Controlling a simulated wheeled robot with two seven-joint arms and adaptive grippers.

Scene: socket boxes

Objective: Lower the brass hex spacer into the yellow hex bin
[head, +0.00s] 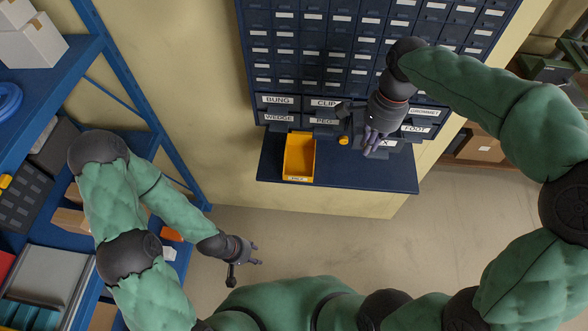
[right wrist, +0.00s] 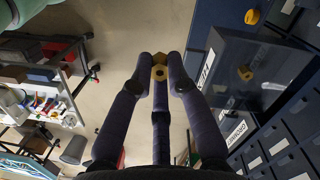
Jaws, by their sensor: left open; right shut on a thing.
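The brass hex spacer (right wrist: 160,70) is pinched between the fingertips of my right gripper (right wrist: 164,72), and its hole shows in the right wrist view. In the head view my right gripper (head: 371,148) is above the blue ledge, to the right of the yellow bin; I cannot make out the spacer there. The yellow hex bin (head: 290,157) sits on the ledge, open at the top, with a small unreadable label on its front. It does not show in the right wrist view. My left gripper (head: 255,258) is open and empty, low beside the blue shelving.
A pulled-out blue drawer (right wrist: 250,75) is close beside my right gripper. A small yellow piece (head: 343,140) lies right of the bin. The labelled drawer cabinet (head: 330,60) rises behind the ledge (head: 340,175). Blue shelving (head: 130,75) stands at left. Floor in front is clear.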

